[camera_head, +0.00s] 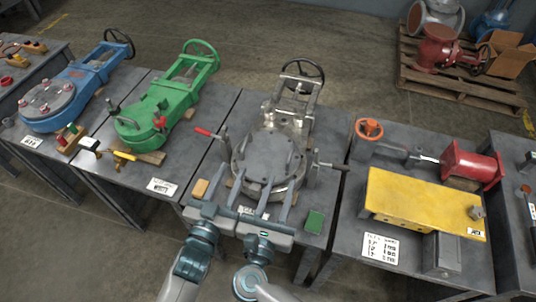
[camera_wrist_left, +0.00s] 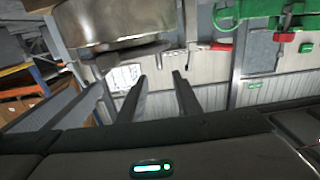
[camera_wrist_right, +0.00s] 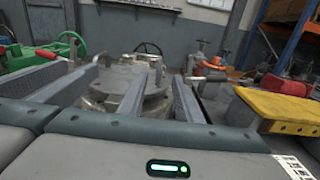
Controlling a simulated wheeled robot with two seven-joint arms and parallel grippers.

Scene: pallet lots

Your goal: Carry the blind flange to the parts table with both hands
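A round dull-grey disc, apparently the blind flange (camera_head: 267,154), lies flat on the bright metal valve on the middle table (camera_head: 226,132). My left gripper (camera_head: 234,174) and my right gripper (camera_head: 281,176) are side by side at the near side of the flange. Both have spread fingers with nothing seen between them. The right fingers overlap the flange in the head view; I cannot tell whether they touch it. Which table is the parts table is not clear.
A red-handled lever (camera_head: 206,132) and a crank handle (camera_head: 331,166) stick out beside the valve. A green block (camera_head: 314,221) and a tan block (camera_head: 200,188) lie near the front edge. A yellow plate (camera_head: 420,203) fills much of the right table. A green valve (camera_head: 160,113) stands left.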

